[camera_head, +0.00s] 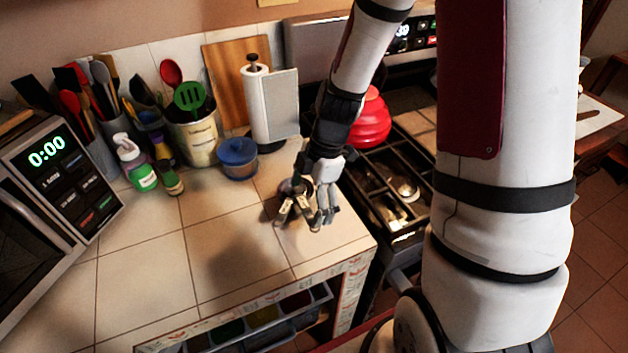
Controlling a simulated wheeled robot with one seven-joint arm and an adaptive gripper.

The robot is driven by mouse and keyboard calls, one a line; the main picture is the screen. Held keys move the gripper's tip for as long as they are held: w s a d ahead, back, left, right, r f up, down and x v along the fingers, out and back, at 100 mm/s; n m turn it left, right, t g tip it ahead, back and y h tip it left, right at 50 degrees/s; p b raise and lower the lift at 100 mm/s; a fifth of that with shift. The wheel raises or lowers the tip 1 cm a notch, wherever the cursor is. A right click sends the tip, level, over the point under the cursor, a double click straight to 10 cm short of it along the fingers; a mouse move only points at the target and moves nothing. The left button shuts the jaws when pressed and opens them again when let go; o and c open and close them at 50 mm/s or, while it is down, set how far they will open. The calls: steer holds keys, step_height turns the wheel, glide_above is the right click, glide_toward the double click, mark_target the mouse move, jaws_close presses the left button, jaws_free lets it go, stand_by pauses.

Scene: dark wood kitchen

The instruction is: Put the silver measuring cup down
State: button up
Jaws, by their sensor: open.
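My gripper (304,217) points down at the right part of the tiled counter, near its front corner, with its fingers spread open. A small round, dark-rimmed metallic thing (290,187) shows right behind and between the fingers, low over or on the counter. It may be the silver measuring cup, but it is partly hidden by the fingers. I cannot tell whether the fingers touch it.
A microwave (60,170) is at left. A stove with a red pot (371,122) is at right. The front-left counter (140,275) is clear.

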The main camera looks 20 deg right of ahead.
steer(key=v, duration=1.2)
steer(key=s+a+r+m+t+h, duration=0.3)
steer(key=s+r+m+t, duration=0.2)
steer(key=s+r+m, duration=0.9)
steer(key=s+m, duration=0.1)
steer(key=m, duration=0.3)
steer(key=shift+s+r+m, duration=0.15)
steer(key=shift+r+m, duration=0.1)
steer(key=shift+m, duration=0.05)
steer(key=shift+o, duration=0.5)
